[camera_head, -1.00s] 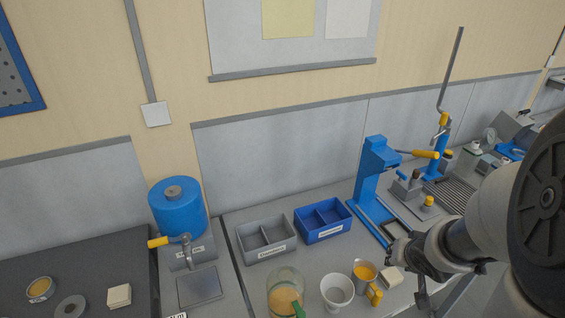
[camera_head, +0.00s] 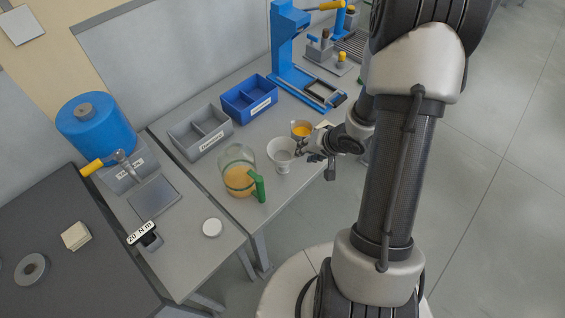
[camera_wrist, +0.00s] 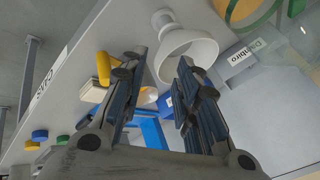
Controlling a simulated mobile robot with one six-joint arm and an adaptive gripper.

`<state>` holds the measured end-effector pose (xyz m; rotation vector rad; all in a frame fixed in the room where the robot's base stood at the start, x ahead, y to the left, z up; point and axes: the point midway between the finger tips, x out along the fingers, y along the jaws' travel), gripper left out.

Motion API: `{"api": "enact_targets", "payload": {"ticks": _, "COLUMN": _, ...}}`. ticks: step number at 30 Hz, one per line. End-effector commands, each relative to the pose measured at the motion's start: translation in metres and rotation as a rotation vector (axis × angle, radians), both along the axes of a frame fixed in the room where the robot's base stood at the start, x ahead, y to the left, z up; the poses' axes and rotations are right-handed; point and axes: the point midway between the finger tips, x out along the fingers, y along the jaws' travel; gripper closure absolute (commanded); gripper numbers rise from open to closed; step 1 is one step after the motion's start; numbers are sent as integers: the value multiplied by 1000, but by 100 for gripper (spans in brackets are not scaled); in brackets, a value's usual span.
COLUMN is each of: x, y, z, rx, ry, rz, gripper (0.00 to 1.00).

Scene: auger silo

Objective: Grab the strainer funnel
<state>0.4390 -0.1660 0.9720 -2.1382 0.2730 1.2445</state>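The strainer funnel (camera_head: 282,152) is white, with a wide round rim, and stands near the front edge of the grey bench. The wrist view shows the funnel (camera_wrist: 188,48) close up, its mouth partly behind my right-hand finger. My gripper (camera_head: 316,161) is just right of the funnel in the head view. In the wrist view my gripper (camera_wrist: 162,62) has its two fingers spread wide, with nothing held between them. I cannot tell whether a finger touches the rim.
A glass jug (camera_head: 238,180) with amber liquid and a green handle stands left of the funnel. A smaller amber-filled cup (camera_head: 301,130) stands behind it. Grey (camera_head: 177,135) and blue (camera_head: 229,105) divided bins sit farther back. Open floor lies in front of the bench.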

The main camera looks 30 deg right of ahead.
Motion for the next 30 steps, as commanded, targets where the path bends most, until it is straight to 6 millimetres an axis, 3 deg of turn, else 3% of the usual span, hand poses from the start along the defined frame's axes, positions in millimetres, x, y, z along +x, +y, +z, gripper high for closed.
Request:
{"api": "enact_targets", "payload": {"ticks": 1, "x": 4, "y": 1, "z": -8, "rx": -1, "ry": 0, "rz": 1, "gripper": 71}}
{"api": "enact_targets", "payload": {"ticks": 8, "x": 14, "y": 2, "z": -17, "rx": 0, "ry": -1, "rz": 0, "gripper": 71}}
{"api": "enact_targets", "payload": {"ticks": 17, "x": 43, "y": 6, "z": -48, "rx": -1, "ry": 1, "rz": 1, "gripper": 71}}
{"api": "enact_targets", "payload": {"ticks": 26, "x": 46, "y": 6, "z": -49, "rx": -2, "ry": -1, "rz": -1, "gripper": 71}}
{"api": "enact_targets", "payload": {"ticks": 30, "x": 46, "y": 6, "z": -49, "rx": -1, "ry": 0, "rz": -1, "gripper": 79}}
